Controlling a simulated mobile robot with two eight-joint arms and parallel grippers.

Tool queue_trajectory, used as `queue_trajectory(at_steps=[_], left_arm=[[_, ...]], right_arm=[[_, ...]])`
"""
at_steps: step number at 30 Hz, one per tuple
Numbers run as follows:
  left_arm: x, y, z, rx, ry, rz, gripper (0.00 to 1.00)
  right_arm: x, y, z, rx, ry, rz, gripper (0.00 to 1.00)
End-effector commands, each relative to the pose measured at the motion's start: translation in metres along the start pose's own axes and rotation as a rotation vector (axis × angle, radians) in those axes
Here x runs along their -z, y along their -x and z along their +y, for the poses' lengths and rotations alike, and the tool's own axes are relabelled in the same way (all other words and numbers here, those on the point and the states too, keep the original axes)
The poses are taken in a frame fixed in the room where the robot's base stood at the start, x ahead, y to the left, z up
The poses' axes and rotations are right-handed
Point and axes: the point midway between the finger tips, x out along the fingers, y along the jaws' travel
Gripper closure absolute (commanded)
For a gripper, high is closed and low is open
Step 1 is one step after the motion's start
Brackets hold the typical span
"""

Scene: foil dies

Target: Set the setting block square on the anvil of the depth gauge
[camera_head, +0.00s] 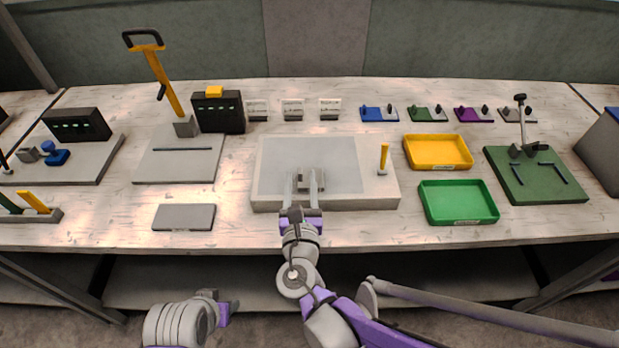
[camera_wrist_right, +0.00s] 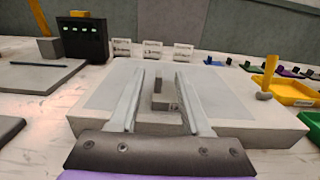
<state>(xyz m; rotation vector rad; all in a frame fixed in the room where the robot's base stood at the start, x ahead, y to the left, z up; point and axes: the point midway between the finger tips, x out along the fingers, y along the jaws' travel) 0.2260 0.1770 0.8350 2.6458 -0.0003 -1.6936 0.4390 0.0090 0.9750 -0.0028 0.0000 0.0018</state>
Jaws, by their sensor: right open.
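A small grey stepped block (camera_head: 311,181), seemingly the setting block, stands on the pale slab (camera_head: 265,197) near its front edge. It also shows in the right wrist view (camera_wrist_right: 159,98), with one taller part. My right gripper (camera_head: 304,178) is open, its two long fingers reaching over the slab, one on each side of the block. I cannot tell whether either finger touches it. My left gripper (camera_head: 228,309) is low at the front, off the table, its fingers mostly hidden. I cannot tell for certain which fixture is the depth gauge.
At left are a black display box (camera_head: 77,125) with a blue piece (camera_head: 56,156), and a yellow-handled lever press (camera_head: 165,85). At right are a yellow tray (camera_head: 438,168), a green tray (camera_head: 430,205) and a green-based fixture (camera_head: 509,183). A yellow-handled tool (camera_head: 383,160) stands on the slab's right.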

Motion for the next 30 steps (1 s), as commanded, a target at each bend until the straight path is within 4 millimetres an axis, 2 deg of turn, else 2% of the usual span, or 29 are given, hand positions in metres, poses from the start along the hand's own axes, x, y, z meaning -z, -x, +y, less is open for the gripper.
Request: queue_trajectory(at_steps=[5,13,22,23,30], left_arm=[[0.0,0.0,0.0,0.0,0.0,0.0,0.5],[0.0,-0.001,0.0,0.0,0.0,0.0,0.5],[0.0,-0.001,0.0,0.0,0.0,0.0,0.5],[0.0,-0.001,0.0,0.0,0.0,0.0,0.5],[0.0,-0.001,0.0,0.0,0.0,0.0,0.5]], right_arm=[[0.001,-0.014,0.0,0.002,-0.001,0.0,0.53],[0.003,-0.052,0.001,0.003,-0.002,0.0,0.53],[0.003,-0.058,0.001,0.001,-0.003,0.0,0.53],[0.003,-0.058,0.001,0.001,-0.003,0.0,0.54],[0.003,-0.058,0.001,0.001,-0.003,0.0,0.97]])
